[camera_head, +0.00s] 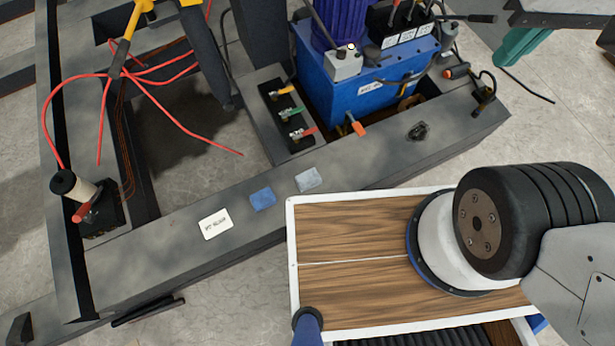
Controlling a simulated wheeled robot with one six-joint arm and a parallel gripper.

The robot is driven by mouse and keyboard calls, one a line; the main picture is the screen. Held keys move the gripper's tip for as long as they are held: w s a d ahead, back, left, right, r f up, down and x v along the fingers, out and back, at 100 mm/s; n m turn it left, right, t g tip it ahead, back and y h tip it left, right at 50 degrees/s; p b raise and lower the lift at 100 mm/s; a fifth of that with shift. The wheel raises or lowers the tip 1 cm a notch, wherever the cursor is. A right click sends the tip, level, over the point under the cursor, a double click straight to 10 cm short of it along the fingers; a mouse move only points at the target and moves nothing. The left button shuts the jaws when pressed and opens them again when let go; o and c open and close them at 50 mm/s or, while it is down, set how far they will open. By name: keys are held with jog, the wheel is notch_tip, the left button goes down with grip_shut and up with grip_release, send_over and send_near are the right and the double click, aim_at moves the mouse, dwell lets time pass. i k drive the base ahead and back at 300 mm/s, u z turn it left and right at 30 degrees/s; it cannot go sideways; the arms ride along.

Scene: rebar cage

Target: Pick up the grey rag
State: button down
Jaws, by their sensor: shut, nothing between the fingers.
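The grey rag (308,179) is a small, light grey folded piece. It lies flat on the dark grey steel beam (180,236), just beyond the corner of my wood-topped base. A similar blue rag (263,198) lies close to its left, with a small gap between them. My arm shows at the right as a black ribbed joint and a grey link. My gripper's fingers do not show in this view, and nothing covers the grey rag.
A white label card (215,224) lies left of the rags. A blue power unit (365,80) and a black valve block (287,115) stand behind them. Red cables (175,113) loop at upper left. A small dark part (418,131) sits on the beam to the right.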

aim_at(310, 179)
jog(key=k, duration=0.9)
jog(key=u, duration=1.05)
jog(key=i, duration=0.85)
jog(key=z, duration=1.85)
jog(key=k, duration=0.35)
jog(key=u, duration=1)
